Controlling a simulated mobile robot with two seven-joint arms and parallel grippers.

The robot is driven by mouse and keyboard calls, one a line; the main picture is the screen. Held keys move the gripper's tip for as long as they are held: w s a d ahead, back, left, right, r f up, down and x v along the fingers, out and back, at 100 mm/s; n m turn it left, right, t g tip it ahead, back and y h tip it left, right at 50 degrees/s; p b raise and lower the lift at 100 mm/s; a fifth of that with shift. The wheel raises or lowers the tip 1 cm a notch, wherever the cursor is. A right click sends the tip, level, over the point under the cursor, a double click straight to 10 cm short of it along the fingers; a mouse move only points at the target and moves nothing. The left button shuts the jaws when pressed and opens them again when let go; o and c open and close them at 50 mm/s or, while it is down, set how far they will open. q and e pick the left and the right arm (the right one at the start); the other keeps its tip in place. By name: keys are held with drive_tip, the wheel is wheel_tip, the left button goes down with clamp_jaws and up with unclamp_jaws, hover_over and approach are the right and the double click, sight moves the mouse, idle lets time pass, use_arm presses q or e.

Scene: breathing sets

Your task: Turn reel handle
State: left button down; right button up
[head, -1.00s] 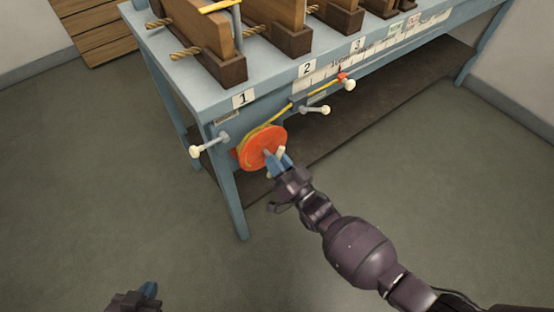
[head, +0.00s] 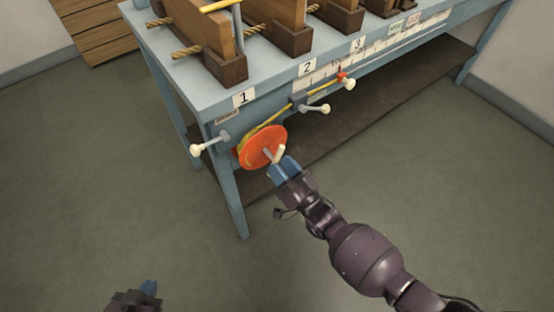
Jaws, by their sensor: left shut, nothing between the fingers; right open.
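The orange reel (head: 262,147) is mounted on the front of the blue bench, with a yellow line running up from it to the right. Its pale handle (head: 279,154) sticks out on the right side of the disc. My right gripper (head: 286,165) is just below and right of the handle, with its blue fingers close to the handle's end. The fingers are open and do not appear to grip it. My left gripper (head: 149,288) is low at the bottom left, far from the bench, shut and empty.
The blue bench (head: 190,82) carries wooden blocks (head: 203,40) and number labels. The floor in front is clear.

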drive_tip(key=v, duration=0.8)
drive_tip(key=shift+f, duration=0.1)
idle(0.3)
